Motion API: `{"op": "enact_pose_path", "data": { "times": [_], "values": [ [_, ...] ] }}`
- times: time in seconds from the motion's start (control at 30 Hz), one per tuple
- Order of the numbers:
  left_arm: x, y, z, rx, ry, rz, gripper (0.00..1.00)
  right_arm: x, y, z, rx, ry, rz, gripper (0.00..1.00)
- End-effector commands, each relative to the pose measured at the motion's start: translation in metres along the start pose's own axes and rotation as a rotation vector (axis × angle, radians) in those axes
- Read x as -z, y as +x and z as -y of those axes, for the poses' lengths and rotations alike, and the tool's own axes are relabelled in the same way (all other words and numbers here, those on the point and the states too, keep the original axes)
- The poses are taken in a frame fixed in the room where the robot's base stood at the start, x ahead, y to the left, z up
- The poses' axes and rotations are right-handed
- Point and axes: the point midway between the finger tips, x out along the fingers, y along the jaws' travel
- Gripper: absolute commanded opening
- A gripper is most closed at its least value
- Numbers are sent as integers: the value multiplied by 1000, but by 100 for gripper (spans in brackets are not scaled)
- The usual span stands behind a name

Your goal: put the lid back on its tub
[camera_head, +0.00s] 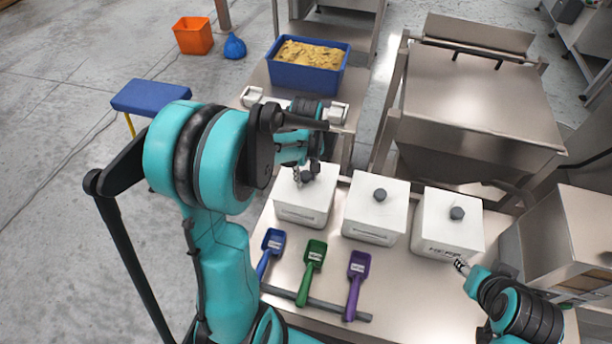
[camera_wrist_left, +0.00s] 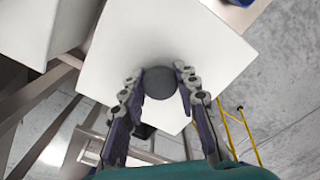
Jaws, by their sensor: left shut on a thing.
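Three white tubs stand in a row on the steel table. The left tub (camera_head: 301,215) has a white lid (camera_head: 318,194) with a dark grey knob at its top. My left gripper (camera_head: 307,178) is shut on this knob (camera_wrist_left: 160,82), with one finger on each side in the left wrist view (camera_wrist_left: 158,88). The lid lies square over the tub; I cannot tell whether a thin gap is under it. The middle tub (camera_head: 372,232) and right tub (camera_head: 442,245) have lids with grey knobs on top. My right gripper (camera_head: 461,265) is beside the right tub's front; its fingers are too small to read.
Blue (camera_head: 272,243), green (camera_head: 315,252) and purple (camera_head: 358,268) scoops lie on a rack in front of the tubs. A blue crate (camera_head: 304,80) of yellow stuff stands behind on another table. A steel hopper (camera_head: 480,95) is at the back right. Bare table (camera_head: 420,300) shows at front right.

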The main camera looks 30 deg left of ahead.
Motion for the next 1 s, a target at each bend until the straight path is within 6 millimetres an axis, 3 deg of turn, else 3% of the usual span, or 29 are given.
{"op": "enact_pose_path", "data": {
  "times": [0.2,0.23,0.3,0.7,1.0],
  "values": [
    [0,3,0,0,0,0,0,-2,2,0,0,0,0,40],
    [0,4,0,0,0,0,33,-2,3,0,0,0,0,40],
    [0,2,0,0,0,0,51,-1,2,0,0,0,0,40],
    [0,-4,0,0,0,0,51,2,-2,0,0,0,0,40],
    [0,-65,0,0,0,0,51,13,-18,0,0,0,0,40]
  ]
}}
